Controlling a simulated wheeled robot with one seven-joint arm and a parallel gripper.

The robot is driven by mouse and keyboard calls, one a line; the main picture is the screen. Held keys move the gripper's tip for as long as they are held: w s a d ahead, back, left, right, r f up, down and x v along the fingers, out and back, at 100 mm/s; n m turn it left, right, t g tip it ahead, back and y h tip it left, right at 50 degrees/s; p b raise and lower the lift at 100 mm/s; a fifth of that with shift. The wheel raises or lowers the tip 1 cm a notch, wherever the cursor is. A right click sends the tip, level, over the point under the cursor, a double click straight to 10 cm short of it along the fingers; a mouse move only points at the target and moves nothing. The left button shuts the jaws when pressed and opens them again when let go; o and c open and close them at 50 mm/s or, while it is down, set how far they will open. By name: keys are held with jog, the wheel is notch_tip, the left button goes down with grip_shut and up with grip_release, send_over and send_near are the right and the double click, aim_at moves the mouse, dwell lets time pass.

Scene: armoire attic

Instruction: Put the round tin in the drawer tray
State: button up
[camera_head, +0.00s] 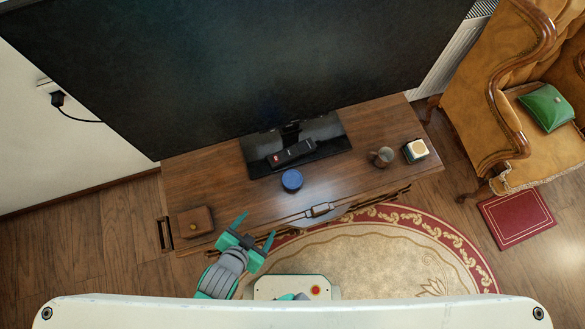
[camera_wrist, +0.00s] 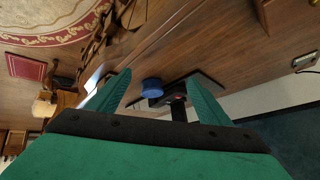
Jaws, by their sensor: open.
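The round tin, blue (camera_head: 291,180), stands on the wooden cabinet top in front of the television's base. In the wrist view the tin (camera_wrist: 152,87) shows between my fingers but beyond them, untouched. My gripper (camera_head: 255,229) has green fingers and is open and empty. It is at the cabinet's front edge, to the left of and nearer than the tin. It also shows in the wrist view (camera_wrist: 160,95), with its fingers spread.
A remote (camera_head: 292,153) lies on the black television base (camera_head: 335,143). A brown wallet-like item (camera_head: 195,222) is at the cabinet's left end. A mug (camera_head: 381,156) and a small pale-faced box (camera_head: 415,150) stand at the right. The large television (camera_head: 230,70) rises behind the tin.

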jog(key=w+m, duration=0.1)
jog(key=w, duration=0.1)
jog(key=w+a+f+g, duration=0.1)
jog(key=w+m+g, duration=0.1)
jog(key=w, duration=0.1)
jog(key=shift+w+a+f+m, duration=0.2)
jog(key=shift+w+a+m, duration=0.1)
jog(key=shift+w+a, duration=0.05)
jog(key=w+d+m+g+y, duration=0.1)
jog(key=w+m+g, duration=0.1)
jog(key=w, duration=0.3)
jog(key=m+g+y, duration=0.2)
jog(key=m+g, duration=0.2)
jog(key=m, duration=0.1)
send_near(292, 179)
jog(key=f, duration=0.3)
jog(key=shift+s+a+f, duration=0.1)
jog(key=shift+a+f, duration=0.2)
jog(key=shift+a, duration=0.1)
jog(key=shift+d+f, duration=0.15)
jog(key=shift+f, duration=1.1)
jog(key=shift+d+f, duration=0.15)
jog(key=shift+f, duration=1.15)
jog(key=c, duration=1.1)
